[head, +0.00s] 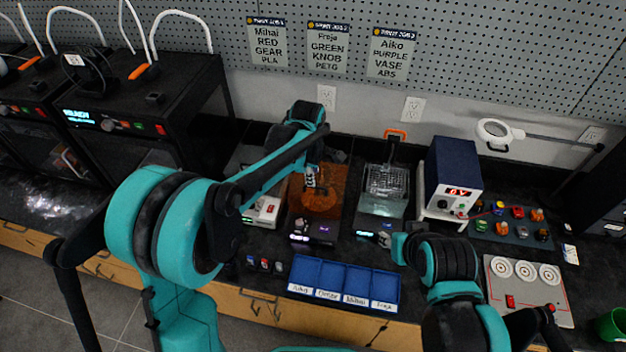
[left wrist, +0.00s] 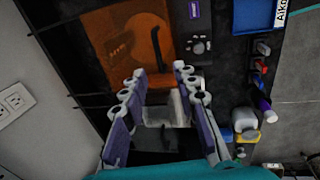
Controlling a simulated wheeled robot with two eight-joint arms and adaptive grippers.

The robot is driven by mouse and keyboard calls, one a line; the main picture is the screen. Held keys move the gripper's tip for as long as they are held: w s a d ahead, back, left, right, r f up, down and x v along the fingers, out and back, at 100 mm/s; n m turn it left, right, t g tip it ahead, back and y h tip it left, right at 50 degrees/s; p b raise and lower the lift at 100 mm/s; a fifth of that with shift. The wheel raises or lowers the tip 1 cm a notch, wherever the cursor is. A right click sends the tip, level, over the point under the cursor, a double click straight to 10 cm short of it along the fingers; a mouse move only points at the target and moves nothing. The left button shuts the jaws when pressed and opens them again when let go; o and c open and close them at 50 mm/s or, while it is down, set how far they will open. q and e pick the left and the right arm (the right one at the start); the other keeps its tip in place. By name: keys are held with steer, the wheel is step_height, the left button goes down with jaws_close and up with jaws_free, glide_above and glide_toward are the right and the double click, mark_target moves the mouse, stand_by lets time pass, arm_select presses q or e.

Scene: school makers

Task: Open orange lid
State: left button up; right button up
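The orange lid (head: 325,190) is a translucent orange cover on a dark machine on the bench, and it looks closed. It fills the upper left of the left wrist view (left wrist: 128,47), with a thin dark handle (left wrist: 158,48) near its right edge. My left gripper (head: 312,178) is over the lid in the head view and hides part of it. In the left wrist view its two fingers (left wrist: 159,72) are apart with nothing between the tips, near the lid's lower right edge. Whether they touch it I cannot tell. My right gripper (head: 384,240) is small and dark beside the neighbouring machine; its fingers are unclear.
A machine with a clear cover (head: 387,184) stands right of the orange one. A blue power supply (head: 454,170) is farther right. A blue labelled tray (head: 343,279) lies in front. A white and red device (head: 262,211) is to the left.

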arm_select(q)
steer(key=b, duration=0.1)
glide_above(313, 194)
step_height(313, 194, down, 6)
steer(key=shift+f, duration=0.1)
jaws_close()
